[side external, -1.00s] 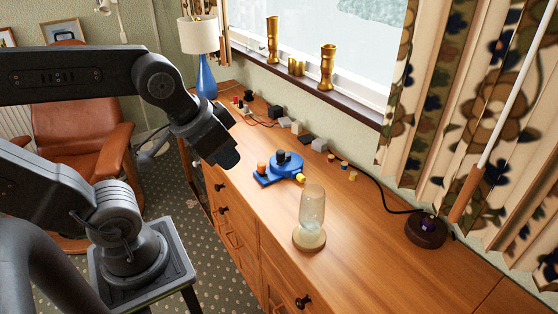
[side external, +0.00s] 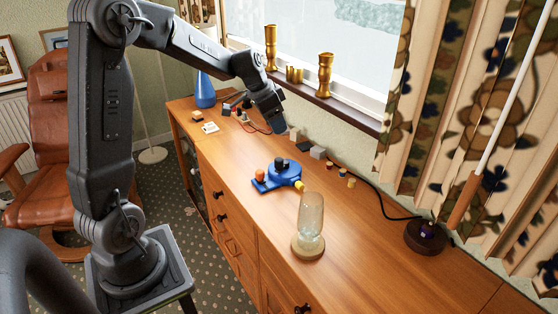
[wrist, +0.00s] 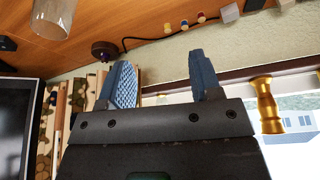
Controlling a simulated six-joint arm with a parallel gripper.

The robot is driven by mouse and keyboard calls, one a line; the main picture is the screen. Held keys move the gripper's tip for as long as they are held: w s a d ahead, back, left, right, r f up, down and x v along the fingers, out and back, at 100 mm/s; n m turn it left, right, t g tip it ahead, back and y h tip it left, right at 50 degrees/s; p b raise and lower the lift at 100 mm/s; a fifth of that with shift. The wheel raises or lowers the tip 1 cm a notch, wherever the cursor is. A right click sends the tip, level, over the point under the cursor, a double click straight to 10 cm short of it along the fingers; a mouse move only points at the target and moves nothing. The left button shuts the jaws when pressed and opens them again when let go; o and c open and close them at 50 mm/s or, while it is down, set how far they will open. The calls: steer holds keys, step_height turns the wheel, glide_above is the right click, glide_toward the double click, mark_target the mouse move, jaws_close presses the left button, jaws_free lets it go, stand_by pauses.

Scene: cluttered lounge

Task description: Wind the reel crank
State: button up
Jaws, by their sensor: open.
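The reel (side external: 287,178) is a blue device on the wooden cabinet top, with a dark knob on it, an orange knob at its left end and a yellow piece at its right. Which knob belongs to the crank cannot be told. My gripper (side external: 272,118) is raised over the back of the cabinet, up and behind the reel, and touches nothing. In the wrist view my gripper (wrist: 162,82) shows two blue-grey fingers spread apart with nothing between them. The reel is not in the wrist view.
A glass dome on a wooden base (side external: 310,225) stands close to the reel's front right. Small blocks (side external: 318,152), cables and little bobbins line the back. A blue lamp (side external: 204,92) stands at the far end. Brass candlesticks (side external: 325,75) stand on the sill.

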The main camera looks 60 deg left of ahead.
glide_toward(278, 158)
steer(key=shift+m, duration=0.3)
steer(key=x, duration=1)
steer(key=shift+w+d+f, duration=0.1)
steer(key=shift+w+f, duration=0.05)
steer(key=shift+f, duration=0.15)
steer(key=shift+c, duration=0.2)
steer(key=c, duration=0.9)
